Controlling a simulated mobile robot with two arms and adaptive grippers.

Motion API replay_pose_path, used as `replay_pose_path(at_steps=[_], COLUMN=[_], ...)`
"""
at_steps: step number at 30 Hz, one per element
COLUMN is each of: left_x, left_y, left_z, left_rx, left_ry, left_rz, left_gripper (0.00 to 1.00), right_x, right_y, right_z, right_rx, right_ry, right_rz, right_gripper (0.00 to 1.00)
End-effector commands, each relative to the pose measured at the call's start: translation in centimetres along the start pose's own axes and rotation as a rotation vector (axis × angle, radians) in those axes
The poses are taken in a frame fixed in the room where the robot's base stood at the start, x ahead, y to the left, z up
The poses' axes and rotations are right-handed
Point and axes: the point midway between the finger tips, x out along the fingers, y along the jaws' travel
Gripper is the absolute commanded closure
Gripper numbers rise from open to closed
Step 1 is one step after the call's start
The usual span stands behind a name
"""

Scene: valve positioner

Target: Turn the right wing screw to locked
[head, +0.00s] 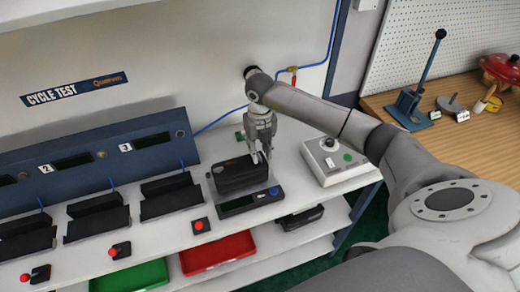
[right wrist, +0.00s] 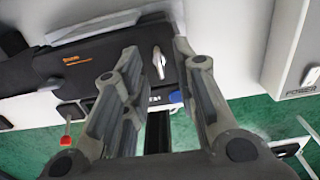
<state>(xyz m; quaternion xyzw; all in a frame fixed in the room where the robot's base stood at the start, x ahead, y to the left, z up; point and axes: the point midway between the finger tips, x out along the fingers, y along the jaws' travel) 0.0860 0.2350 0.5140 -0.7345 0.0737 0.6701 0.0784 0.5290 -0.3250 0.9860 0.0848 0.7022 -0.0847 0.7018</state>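The valve positioner (head: 232,178) is a black box on the white bench, and its dark face with an orange logo shows in the right wrist view (right wrist: 90,62). The right wing screw (right wrist: 158,62) is a small pale metal wing, standing nearly upright in that picture. My right gripper (head: 262,153) is over the right part of the positioner. Its fingers (right wrist: 160,75) are apart, with the wing screw showing in the gap between them; I cannot tell whether either finger touches it. The screw's lock marking is not readable. My left gripper is not in view.
A dark scale-like unit (head: 250,202) lies in front of the positioner. A white box with a knob (head: 338,163) stands to the right. Black cradles (head: 170,196) line the bench at left. Red (head: 217,253) and green (head: 130,277) trays sit below.

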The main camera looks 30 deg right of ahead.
Motion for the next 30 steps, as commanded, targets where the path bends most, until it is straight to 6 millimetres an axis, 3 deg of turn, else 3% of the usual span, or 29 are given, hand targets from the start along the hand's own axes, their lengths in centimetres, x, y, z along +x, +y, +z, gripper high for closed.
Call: replay_pose_path(at_steps=[6, 13, 20, 30], left_x=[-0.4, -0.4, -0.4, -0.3], left_y=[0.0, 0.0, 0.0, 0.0], left_z=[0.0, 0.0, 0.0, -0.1], left_rx=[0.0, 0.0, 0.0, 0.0], left_ry=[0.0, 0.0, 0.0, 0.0], left_rz=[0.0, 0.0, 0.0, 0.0], left_gripper=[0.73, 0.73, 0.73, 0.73], right_x=[1.3, 1.4, 1.4, 1.4], right_y=[0.0, 0.0, 0.0, 0.0], right_z=[-0.1, 0.0, 0.0, 0.0], right_rx=[-0.001, -0.001, -0.001, 0.012], right_ry=[0.0, 0.0, -0.001, -0.001], right_rz=[0.001, 0.001, 0.001, 0.0], right_gripper=[0.73, 0.73, 1.0, 1.0])
